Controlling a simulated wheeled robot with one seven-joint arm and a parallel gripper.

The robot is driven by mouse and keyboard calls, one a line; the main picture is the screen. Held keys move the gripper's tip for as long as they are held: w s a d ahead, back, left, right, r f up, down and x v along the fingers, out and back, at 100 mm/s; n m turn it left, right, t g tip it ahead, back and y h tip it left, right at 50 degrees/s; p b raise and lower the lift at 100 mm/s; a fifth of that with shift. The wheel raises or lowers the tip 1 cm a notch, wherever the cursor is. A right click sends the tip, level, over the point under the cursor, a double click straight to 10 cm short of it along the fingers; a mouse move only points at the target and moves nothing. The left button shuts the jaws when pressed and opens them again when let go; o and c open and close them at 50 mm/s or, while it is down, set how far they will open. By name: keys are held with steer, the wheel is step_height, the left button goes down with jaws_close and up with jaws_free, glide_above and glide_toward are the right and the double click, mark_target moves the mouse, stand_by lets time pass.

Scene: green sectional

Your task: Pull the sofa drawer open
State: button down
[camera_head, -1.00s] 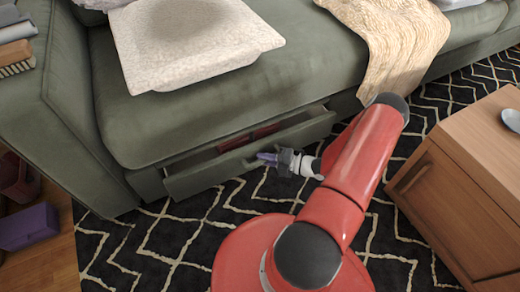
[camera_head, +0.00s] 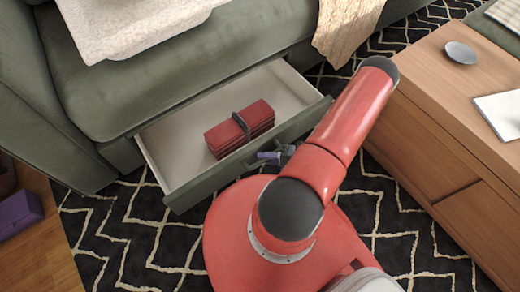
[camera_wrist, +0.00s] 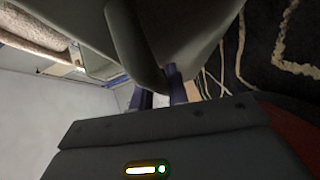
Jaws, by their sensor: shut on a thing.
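The sofa drawer (camera_head: 203,186) stands well out from under the green sofa (camera_head: 130,75), with its white inside in view. A dark red folded bundle with a dark band (camera_head: 238,130) lies in it. My gripper (camera_head: 274,155) is at the drawer's green front, right of its middle, shut on the drawer handle. In the wrist view my gripper's purple fingers (camera_wrist: 158,92) close around the dark green handle (camera_wrist: 142,45). In the head view the handle is small and mostly hidden by my gripper.
A wooden cabinet (camera_head: 430,130) with a small grey dish (camera_head: 461,52) stands at the right, close to my red arm. A patterned black rug (camera_head: 110,240) covers the floor. A purple box (camera_head: 18,215) lies at the far left.

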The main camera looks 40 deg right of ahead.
steer(key=shift+s, duration=0.45)
steer(key=c, duration=1.4)
jaws_free()
steer(key=shift+o, duration=0.2)
steer(key=v, duration=0.8)
steer(key=shift+a, duration=0.1)
